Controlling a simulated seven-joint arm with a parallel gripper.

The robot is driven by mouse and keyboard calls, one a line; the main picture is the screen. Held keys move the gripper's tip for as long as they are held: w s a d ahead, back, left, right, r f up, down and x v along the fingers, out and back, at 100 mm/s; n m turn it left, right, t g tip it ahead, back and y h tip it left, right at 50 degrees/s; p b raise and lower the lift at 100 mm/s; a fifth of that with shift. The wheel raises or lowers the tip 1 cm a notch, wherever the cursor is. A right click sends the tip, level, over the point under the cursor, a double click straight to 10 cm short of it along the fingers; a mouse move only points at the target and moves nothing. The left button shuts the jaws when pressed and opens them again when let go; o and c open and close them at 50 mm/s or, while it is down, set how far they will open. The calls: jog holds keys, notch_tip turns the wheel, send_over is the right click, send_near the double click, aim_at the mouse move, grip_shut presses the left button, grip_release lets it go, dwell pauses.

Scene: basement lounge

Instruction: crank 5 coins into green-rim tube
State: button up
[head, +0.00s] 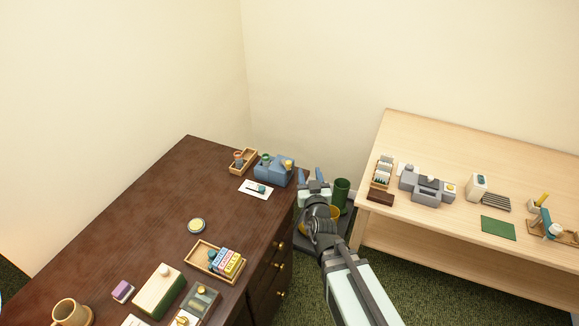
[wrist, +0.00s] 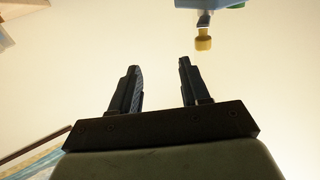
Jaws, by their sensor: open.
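A blue device (head: 276,178) stands near the far right corner of the dark desk. It has a yellow knob (head: 288,164) on its right side, likely the crank. A small green-rimmed tube (head: 265,158) shows at its left end; whether coins are in it cannot be told. In the wrist view the yellow knob (wrist: 204,41) hangs from the blue device (wrist: 204,4) at the upper right, beyond the right finger. My gripper (head: 311,176) is open and empty, just right of the desk edge and apart from the knob; its two spread fingers show in the wrist view (wrist: 160,86).
A wooden tray (head: 249,165) with small items sits left of the blue device, and a white card (head: 248,191) lies in front. A light wooden table (head: 400,130) with a grey device (head: 428,183) stands right. A green bin (head: 341,193) is on the floor between.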

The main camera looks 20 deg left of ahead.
jog(key=w+d+f+m+h, duration=0.1)
jog(key=w+d+m, duration=0.1)
jog(key=d, duration=0.3)
jog(key=w+d+f+m+h, duration=0.1)
jog(key=w+d+f+m, duration=0.1)
jog(key=d, duration=0.3)
jog(key=w+d+f+m+g+h, duration=0.1)
jog(key=w+d+m+h, duration=0.1)
jog(key=d, duration=0.3)
jog(key=shift+w+f+m, duration=0.15)
jog(key=shift+w+m, duration=0.2)
jog(key=shift+m, duration=0.05)
jog(key=s+a+f+g+y, duration=0.1)
jog(key=f+g+y, duration=0.1)
jog(key=n+g+y, duration=0.5)
jog(key=n+y, duration=0.4)
jog(key=n, duration=0.5)
send_near(289, 161)
jog(key=x, duration=1)
jog(key=shift+s+a+f, duration=0.1)
grip_shut()
